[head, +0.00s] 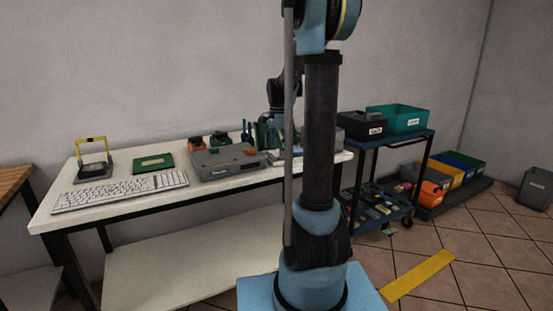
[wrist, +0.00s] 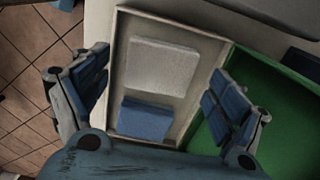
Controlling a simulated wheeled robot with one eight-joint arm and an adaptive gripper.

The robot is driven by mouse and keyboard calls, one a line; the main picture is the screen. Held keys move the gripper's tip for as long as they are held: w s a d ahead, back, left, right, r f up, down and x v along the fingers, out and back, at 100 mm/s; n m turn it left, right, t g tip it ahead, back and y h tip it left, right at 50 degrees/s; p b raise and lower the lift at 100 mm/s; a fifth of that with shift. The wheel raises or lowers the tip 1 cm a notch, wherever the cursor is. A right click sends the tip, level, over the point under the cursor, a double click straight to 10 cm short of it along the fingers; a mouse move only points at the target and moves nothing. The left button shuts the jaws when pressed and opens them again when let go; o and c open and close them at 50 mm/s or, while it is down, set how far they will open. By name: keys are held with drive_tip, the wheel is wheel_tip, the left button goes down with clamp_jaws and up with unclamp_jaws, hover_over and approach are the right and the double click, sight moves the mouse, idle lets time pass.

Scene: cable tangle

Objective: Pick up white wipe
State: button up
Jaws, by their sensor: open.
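In the wrist view a white wipe (wrist: 160,67) lies flat as a folded square in a shallow light tray (wrist: 122,50). A blue folded wipe (wrist: 146,119) lies in the same tray, nearer to my gripper. My gripper (wrist: 160,90) is open and empty, with one blue-padded finger on each side of the tray. The white wipe lies between and a little beyond the fingertips. In the head view my arm hides part of the table, and I cannot make out the wipes there.
A green surface (wrist: 275,120) adjoins the tray on the right. In the head view the white table (head: 120,205) holds a keyboard (head: 120,191), a green board (head: 153,163) and a grey case (head: 226,165). A cart (head: 398,150) with bins stands to the right.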

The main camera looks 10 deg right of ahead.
sight(278, 153)
drive_tip(key=shift+f, duration=0.8)
drive_tip(key=c, duration=1)
drive_tip(key=shift+o, duration=0.2)
wheel_tip(278, 153, up, 10)
drive_tip(key=shift+c, duration=0.4)
